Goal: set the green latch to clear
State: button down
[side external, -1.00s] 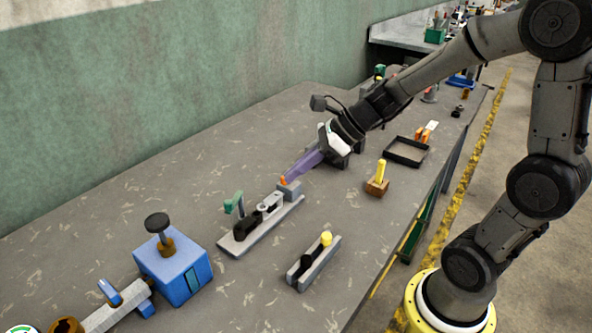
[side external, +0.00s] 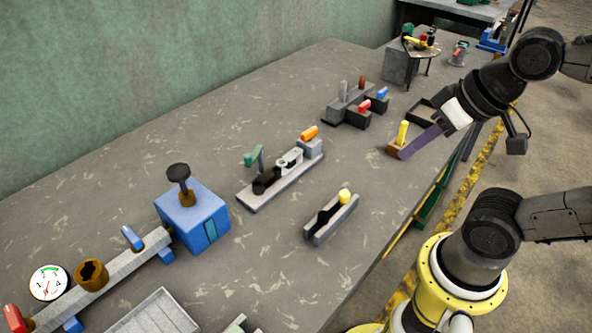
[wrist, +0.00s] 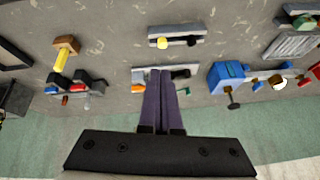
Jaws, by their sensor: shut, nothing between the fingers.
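The green latch (side external: 253,157) is a green grip on a short grey post, at the left end of a grey rail (side external: 262,199). It also shows in the wrist view (wrist: 184,91), just right of my fingers. No marking for clear is readable. My gripper (side external: 402,155) has two long purple fingers, pressed together with nothing between them. In the side view it is right of the latch, well apart from it, its tips overlapping a yellow-handled block. In the wrist view the fingertips (wrist: 165,72) cover part of the rail.
An orange lever (side external: 308,132) sits at the rail's far end. A yellow-knobbed slide (side external: 344,196) stands in front. A brown block with a yellow handle (side external: 403,132) is to the right. A blue box (side external: 200,226) is at left. Dark blocks with coloured handles (side external: 364,106) stand behind.

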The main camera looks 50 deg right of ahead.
aim_at(254, 152)
jog(key=w+a+r+n, duration=0.1)
jog(key=w+a+n, duration=0.1)
jog(key=w, duration=0.7)
jog(key=w+a+r+n, duration=0.2)
jog(key=w, duration=0.7)
jog(key=shift+n+g+y, duration=0.3)
jog(key=shift+g, duration=0.5)
jog(key=shift+w+a+f, duration=0.85)
jog(key=shift+w+f, duration=0.8)
jog(key=shift+f, duration=0.7)
jog(key=shift+w+a+f, duration=0.85)
jog(key=shift+w+f, duration=0.8)
jog(key=shift+f, duration=0.75)
jog(key=shift+w+a+f, duration=0.85)
jog(key=shift+w+f, duration=0.8)
jog(key=shift+f, duration=0.7)
